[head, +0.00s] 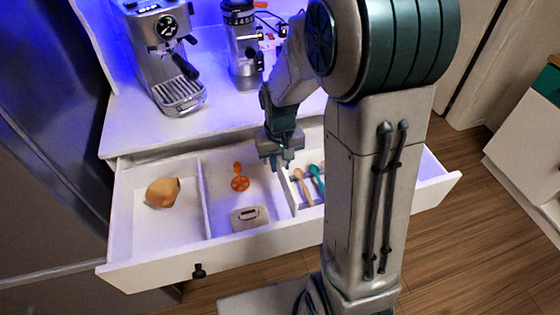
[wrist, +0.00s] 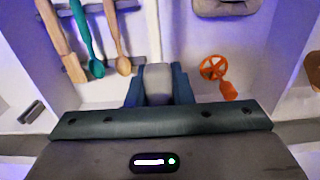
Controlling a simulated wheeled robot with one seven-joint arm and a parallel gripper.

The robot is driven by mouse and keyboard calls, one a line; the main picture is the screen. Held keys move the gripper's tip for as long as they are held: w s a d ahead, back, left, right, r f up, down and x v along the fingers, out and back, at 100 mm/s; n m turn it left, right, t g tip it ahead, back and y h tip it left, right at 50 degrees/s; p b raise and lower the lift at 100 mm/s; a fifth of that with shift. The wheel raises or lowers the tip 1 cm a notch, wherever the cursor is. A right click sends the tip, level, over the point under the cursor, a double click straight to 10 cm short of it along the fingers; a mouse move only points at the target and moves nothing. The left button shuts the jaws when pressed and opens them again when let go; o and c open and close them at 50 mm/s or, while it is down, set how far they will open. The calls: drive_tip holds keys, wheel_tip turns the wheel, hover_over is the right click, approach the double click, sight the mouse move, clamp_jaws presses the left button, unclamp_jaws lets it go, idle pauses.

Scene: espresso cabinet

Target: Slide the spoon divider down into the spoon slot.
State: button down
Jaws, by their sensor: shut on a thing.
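My gripper (head: 281,160) is low over the open drawer, near the white wall between the middle and spoon compartments. In the wrist view, its dark fingers (wrist: 160,85) are shut on a grey, rounded piece, apparently the spoon divider (wrist: 158,75). Its lower part is hidden, and I cannot tell whether it touches the drawer. The spoon compartment beside it holds a wooden spoon (head: 302,186) and a teal spoon (head: 317,179); the wrist view shows another wooden utensil (wrist: 58,40). I cannot make out the spoon slot clearly.
The middle compartment holds an orange tool (head: 240,183) and a grey box (head: 249,217). A brown lump (head: 162,192) lies in the left compartment. The espresso machine (head: 165,60) and grinder (head: 242,50) stand on the counter behind.

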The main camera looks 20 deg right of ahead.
drive_tip(key=shift+f+b, duration=3.35)
drive_tip(key=shift+f, duration=0.85)
drive_tip(key=c, duration=1.2)
unclamp_jaws()
drive_tip(key=shift+r, duration=0.1)
drive_tip(key=shift+r, duration=0.1)
wheel_tip(320, 180, up, 14)
drive_tip(key=shift+f+p, duration=0.2)
drive_tip(key=shift+p, duration=0.35)
